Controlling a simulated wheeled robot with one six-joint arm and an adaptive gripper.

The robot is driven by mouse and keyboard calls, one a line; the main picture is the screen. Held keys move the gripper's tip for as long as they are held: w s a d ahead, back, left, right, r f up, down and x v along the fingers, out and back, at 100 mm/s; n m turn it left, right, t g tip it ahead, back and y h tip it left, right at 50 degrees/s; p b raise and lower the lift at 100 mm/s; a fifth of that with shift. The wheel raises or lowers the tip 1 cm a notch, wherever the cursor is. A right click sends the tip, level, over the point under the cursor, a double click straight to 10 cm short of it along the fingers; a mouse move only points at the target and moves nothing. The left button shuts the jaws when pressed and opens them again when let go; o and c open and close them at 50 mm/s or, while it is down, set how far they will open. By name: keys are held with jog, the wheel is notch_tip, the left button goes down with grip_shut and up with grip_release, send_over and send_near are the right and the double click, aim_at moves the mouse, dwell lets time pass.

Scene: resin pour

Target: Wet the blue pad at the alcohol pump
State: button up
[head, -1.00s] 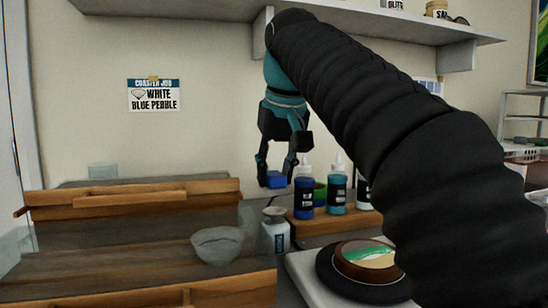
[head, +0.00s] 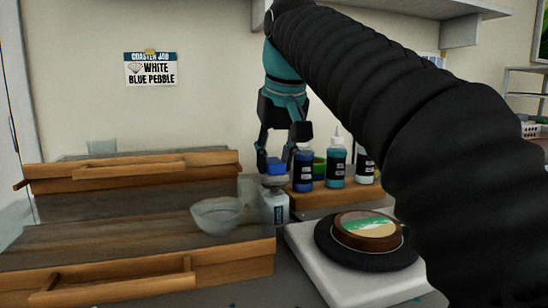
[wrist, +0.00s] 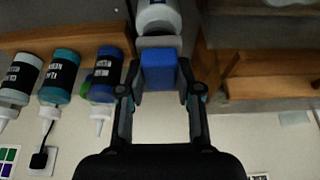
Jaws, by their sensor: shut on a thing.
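The blue pad (head: 275,168) is held between the fingertips of my gripper (head: 276,163). In the wrist view the blue pad (wrist: 159,70) sits between the two fingers of my gripper (wrist: 160,85). The alcohol pump (head: 274,207) is a white bottle with a dark label, standing right below the pad in the head view. In the wrist view the pump (wrist: 158,16) lies just beyond the pad, with its grey top close to the pad's far edge. I cannot tell whether the pad touches the top.
Bottles of blue (head: 303,168) and teal (head: 336,164) pigment stand close on the right on a wooden riser. A round coaster mould (head: 366,230) sits on a white scale (head: 325,272) at front right.

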aim_at(274, 162)
jog(key=shift+f+b, duration=0.65)
jog(key=shift+f, duration=0.25)
dwell(1.4)
jog(key=shift+r+p, duration=1.1)
jog(key=shift+r, duration=2.35)
jog(key=shift+s+a, duration=0.1)
